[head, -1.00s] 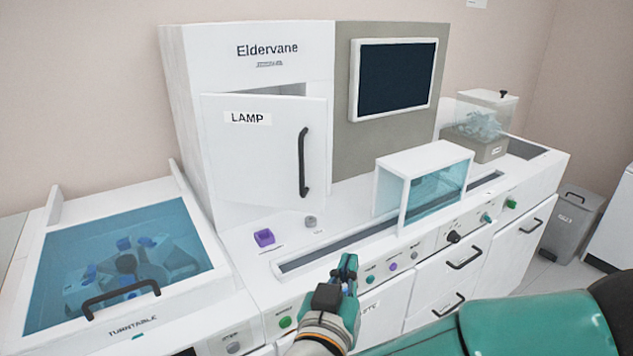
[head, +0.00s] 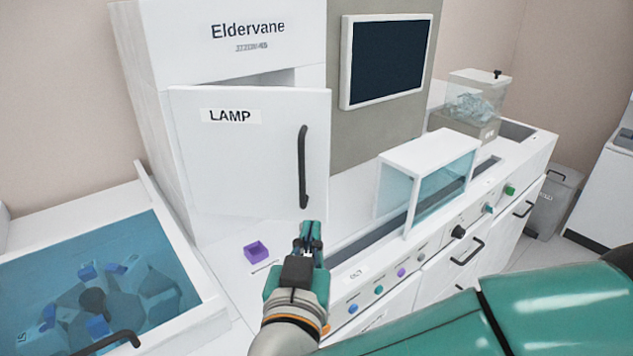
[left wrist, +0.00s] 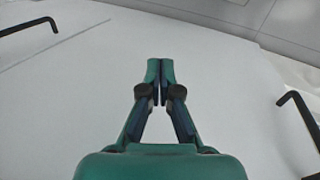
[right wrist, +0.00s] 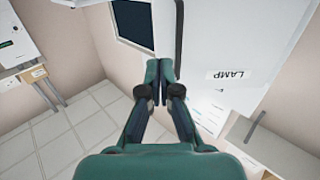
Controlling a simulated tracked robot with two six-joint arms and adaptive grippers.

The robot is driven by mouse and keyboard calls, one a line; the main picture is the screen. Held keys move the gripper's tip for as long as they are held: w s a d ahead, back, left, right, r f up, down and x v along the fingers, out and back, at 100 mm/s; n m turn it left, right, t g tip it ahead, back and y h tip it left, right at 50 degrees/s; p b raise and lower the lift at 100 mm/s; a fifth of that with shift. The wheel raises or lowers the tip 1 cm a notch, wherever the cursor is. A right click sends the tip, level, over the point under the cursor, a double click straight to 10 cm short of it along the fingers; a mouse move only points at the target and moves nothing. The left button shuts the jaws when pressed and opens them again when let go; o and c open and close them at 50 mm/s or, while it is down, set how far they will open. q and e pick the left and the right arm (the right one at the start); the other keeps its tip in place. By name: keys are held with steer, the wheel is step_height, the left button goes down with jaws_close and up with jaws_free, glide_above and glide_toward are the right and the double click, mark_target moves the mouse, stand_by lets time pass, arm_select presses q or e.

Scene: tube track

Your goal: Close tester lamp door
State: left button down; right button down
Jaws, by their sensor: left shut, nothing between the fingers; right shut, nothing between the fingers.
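The white lamp door (head: 250,160) of the tester (head: 245,50) stands partly open, with a dark gap along its top edge. It has a black vertical handle (head: 303,168) on its right side. The door also shows upside down in the right wrist view (right wrist: 225,50). My right gripper (head: 308,230) is shut and empty, just below the handle's lower end and apart from it as far as I can tell. My left gripper (left wrist: 160,65) is shut and empty in the left wrist view, in front of a plain white surface; it is not in the head view.
A purple block (head: 256,251) sits on the counter left of my right gripper. A clear-sided white cover (head: 425,165) stands over the track on the right. The turntable's blue lid (head: 90,270) is at lower left. A dark screen (head: 388,62) is right of the door.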

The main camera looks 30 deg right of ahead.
mark_target(323, 179)
steer(key=p+x, duration=0.1)
steer(key=x, duration=1.2)
steer(key=shift+s, duration=0.1)
arm_select(q)
steer(key=shift+r, duration=0.65)
arm_select(e)
steer(key=shift+d, duration=0.1)
